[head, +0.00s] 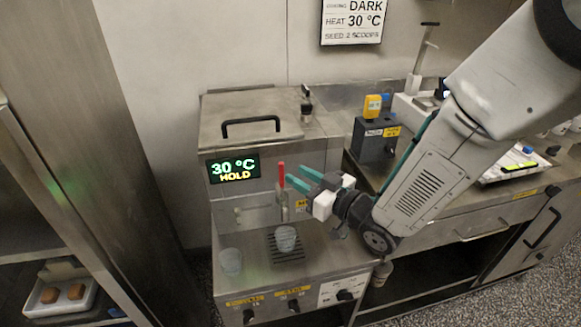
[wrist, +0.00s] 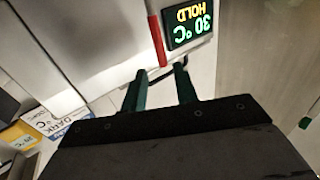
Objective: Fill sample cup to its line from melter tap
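The melter (head: 262,150) is a steel box with a display reading 30 °C HOLD. Its tap has a red lever (head: 281,175), standing upright on the front. A translucent sample cup (head: 286,238) stands upright on the drip grate below the tap; its line and any contents are too small to tell. My gripper (head: 289,175) is open and empty, its teal fingers pointing at the lever from the right. In the wrist view the fingers are apart, and the red lever (wrist: 157,40) shows just beyond the gap between their tips, apparently untouched.
A second translucent cup (head: 231,262) stands left of the grate on the melter's shelf. Knobs (head: 294,305) line the shelf's front. A dark box (head: 375,138) with a yellow-topped item sits on the counter behind my arm. A wall sign (head: 352,22) reads DARK, 30 °C.

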